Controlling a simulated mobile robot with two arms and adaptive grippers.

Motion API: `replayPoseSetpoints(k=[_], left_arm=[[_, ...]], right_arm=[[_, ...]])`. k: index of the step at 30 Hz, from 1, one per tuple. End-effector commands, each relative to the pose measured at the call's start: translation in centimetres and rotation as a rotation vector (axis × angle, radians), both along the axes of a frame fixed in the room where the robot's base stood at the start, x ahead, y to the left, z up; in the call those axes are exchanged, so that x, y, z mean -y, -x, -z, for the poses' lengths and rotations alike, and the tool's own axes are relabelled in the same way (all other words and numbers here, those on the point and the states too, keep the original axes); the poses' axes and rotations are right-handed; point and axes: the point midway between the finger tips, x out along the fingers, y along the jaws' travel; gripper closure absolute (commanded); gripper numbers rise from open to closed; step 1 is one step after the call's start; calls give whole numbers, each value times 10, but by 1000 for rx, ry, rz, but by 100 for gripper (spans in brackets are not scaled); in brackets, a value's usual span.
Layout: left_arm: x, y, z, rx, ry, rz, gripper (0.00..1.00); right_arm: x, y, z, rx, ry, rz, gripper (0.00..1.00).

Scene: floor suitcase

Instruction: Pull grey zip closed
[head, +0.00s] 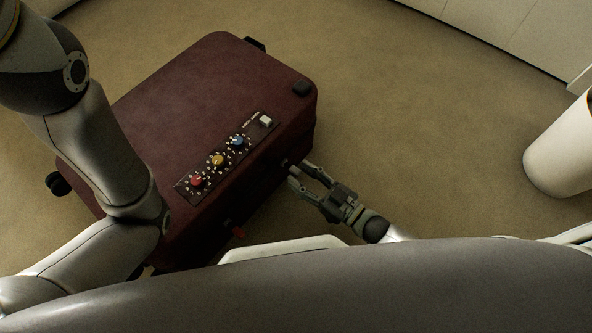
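A dark red suitcase (200,110) lies flat on the floor. A small grey piece (284,163), which looks like the grey zip pull, shows on its right side edge. My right gripper (299,174) is just beside that edge, its fingertips pointing at the suitcase near the grey piece. Its two fingers are apart, and I see nothing held between them. A red pull (238,232) shows lower on the same side. The zip track is too dark to make out. My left arm crosses the suitcase's left part, and its gripper is outside the view.
A lock panel (226,153) with red, yellow and blue dials and a pale button lies on the suitcase top. A white rounded bin-like object (562,150) stands at the right. White cabinets (500,22) line the back right. The carpet (420,130) between is clear.

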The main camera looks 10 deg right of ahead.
Motion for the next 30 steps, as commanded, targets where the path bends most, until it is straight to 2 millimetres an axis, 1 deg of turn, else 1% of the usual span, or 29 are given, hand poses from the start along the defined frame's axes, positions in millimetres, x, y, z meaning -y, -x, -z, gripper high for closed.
replayPoseSetpoints(k=[1,6,9,12,18,30], left_arm=[[0,0,0,-1,-1,0,100],[0,-1,0,-2,-1,-1,100],[0,-1,0,-1,-2,-1,100],[1,-1,0,-2,-2,-2,100],[1,-1,0,-2,-2,-2,100],[1,-1,0,-2,-2,-2,100]], right_arm=[[9,10,1,-4,3,0,61],[33,38,1,-2,3,-1,61],[45,51,1,-2,2,-3,61],[53,61,1,-1,0,-2,61],[61,69,0,-1,-1,-2,61],[61,69,0,0,0,-2,61]])
